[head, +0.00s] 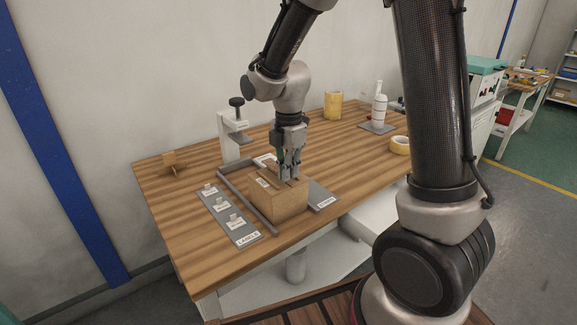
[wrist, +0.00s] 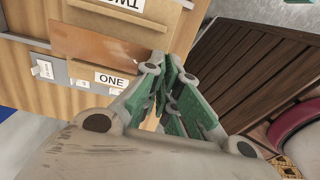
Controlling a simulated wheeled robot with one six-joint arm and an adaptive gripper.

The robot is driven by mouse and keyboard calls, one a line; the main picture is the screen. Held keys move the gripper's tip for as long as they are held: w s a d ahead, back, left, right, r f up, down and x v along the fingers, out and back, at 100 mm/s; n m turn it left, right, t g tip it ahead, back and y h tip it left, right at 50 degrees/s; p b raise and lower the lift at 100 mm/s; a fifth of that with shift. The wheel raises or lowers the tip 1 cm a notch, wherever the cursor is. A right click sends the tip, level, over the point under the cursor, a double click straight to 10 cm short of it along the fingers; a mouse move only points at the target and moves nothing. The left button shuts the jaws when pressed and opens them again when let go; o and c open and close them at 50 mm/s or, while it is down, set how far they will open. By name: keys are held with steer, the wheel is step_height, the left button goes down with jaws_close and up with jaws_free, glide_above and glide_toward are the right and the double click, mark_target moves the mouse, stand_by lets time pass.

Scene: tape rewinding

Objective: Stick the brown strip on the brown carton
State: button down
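The brown carton (head: 278,204) stands near the front of the workbench, with a small white label on its top. My gripper (head: 289,178) points down at the carton's top, and its fingertips are at or just above it. In the wrist view the brown strip (wrist: 95,42) is a flat, glossy orange-brown piece. Its right end meets my fingertips (wrist: 161,66), which are close together and appear shut on it. I cannot tell whether the strip touches the carton, and the fingers hide its gripped end.
Another grey plate (head: 322,196) lies to the right. A white clamp stand (head: 232,140) stands behind.

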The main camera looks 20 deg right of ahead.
steer(key=shift+f, duration=0.1)
stand_by(0.3)
steer(key=shift+f, duration=0.65)
steer(key=shift+f, duration=0.4)
steer(key=c, duration=1.3)
jaws_free()
steer(key=shift+r, duration=3.5)
